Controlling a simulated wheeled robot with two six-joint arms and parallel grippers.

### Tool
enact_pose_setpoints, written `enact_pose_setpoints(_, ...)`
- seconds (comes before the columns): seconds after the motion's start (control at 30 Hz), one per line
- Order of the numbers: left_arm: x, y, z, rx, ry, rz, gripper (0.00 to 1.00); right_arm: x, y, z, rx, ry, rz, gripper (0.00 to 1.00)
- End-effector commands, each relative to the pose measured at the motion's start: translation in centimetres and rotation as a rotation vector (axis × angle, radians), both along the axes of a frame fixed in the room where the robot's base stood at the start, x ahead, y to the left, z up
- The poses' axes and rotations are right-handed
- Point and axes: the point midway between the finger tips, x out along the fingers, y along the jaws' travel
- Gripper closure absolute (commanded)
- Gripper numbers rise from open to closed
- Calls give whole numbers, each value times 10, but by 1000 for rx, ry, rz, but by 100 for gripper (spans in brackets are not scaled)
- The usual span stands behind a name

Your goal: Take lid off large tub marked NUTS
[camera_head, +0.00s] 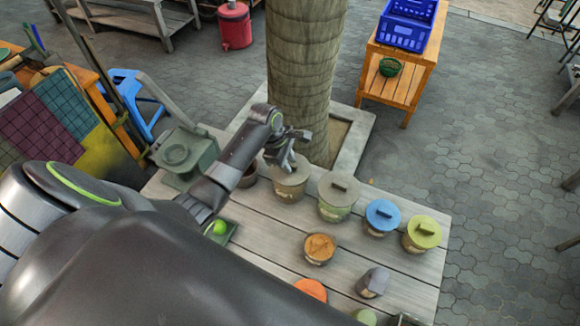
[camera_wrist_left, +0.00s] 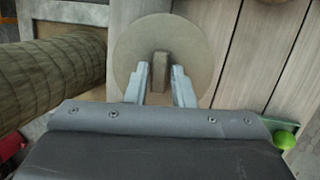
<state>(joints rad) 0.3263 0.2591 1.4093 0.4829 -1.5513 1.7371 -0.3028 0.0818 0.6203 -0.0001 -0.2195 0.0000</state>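A large tub (camera_head: 289,192) with a round tan lid stands at the back of the grey plank table, under my left gripper (camera_head: 294,148). The left wrist view shows its lid (camera_wrist_left: 205,50) with an upright bar handle (camera_wrist_left: 159,72). My left gripper's fingers (camera_wrist_left: 159,90) are open, one on each side of the handle, with a gap on both sides. A second large tub (camera_head: 335,212), greenish with a grey-tan lid (camera_head: 338,187), stands just right of it. I cannot read the tub labels. My right gripper is not in view.
A blue-lidded tub (camera_head: 382,216) and a yellow-green-lidded tub (camera_head: 421,233) stand further right. A smaller brown-topped tub (camera_head: 319,248) and a grey object (camera_head: 373,282) are in front. A thick trunk (camera_head: 308,70) rises behind the table. A green ball (camera_head: 220,227) lies in a green tray.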

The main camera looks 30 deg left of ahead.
Motion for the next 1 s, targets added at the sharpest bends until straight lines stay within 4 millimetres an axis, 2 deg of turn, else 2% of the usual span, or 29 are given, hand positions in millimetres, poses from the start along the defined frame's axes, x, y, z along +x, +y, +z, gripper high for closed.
enact_pose_setpoints(0.27,0,0,-2,1,0,-1,80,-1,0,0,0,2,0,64)
enact_pose_setpoints(0.43,0,0,-2,0,0,-1,100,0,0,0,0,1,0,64)
enact_pose_setpoints(0.8,1,0,0,0,-1,-1,100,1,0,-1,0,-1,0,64)
enact_pose_setpoints(1.0,1,0,25,1,-6,-2,100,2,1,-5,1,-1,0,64)
